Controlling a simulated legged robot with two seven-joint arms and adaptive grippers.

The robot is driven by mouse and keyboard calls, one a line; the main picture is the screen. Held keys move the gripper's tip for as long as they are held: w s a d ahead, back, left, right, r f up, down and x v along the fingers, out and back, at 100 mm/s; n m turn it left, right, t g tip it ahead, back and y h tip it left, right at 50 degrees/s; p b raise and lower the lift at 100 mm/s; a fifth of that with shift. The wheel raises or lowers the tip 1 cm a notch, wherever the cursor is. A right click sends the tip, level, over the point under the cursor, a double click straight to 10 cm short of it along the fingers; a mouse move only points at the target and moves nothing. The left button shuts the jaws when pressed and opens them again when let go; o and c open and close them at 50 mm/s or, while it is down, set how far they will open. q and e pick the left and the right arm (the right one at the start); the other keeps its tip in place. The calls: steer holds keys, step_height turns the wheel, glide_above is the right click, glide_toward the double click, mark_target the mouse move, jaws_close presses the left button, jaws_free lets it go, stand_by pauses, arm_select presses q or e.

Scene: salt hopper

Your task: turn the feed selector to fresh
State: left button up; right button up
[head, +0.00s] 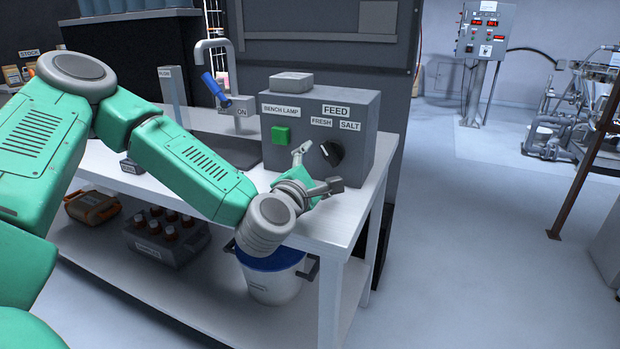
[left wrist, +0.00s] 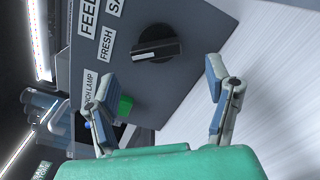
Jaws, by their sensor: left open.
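The feed selector (head: 332,153) is a round black knob with a raised bar, on the front of a grey control box (head: 375,130). It also shows in the left wrist view (left wrist: 157,45), where a pale line runs along its bar. The FRESH label (head: 321,121) is above it to the left and the SALT label (head: 350,126) above it to the right. I cannot tell for sure which label the bar points to. My left gripper (head: 319,167) is open and empty in front of the knob. Its fingers (left wrist: 160,78) are spread and apart from the knob.
A green bench lamp button (head: 281,135) is left of the knob, close to one finger. The box stands at the right end of a white bench (head: 318,222). A sink tap (head: 235,75) with a blue lever is behind left. A blue-lidded bucket (head: 272,285) is below.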

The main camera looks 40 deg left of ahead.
arm_select(q)
steer(key=v, duration=0.6)
steer(key=shift+w+d, duration=0.1)
steer(key=shift+d, duration=0.05)
steer(key=shift+f, duration=0.15)
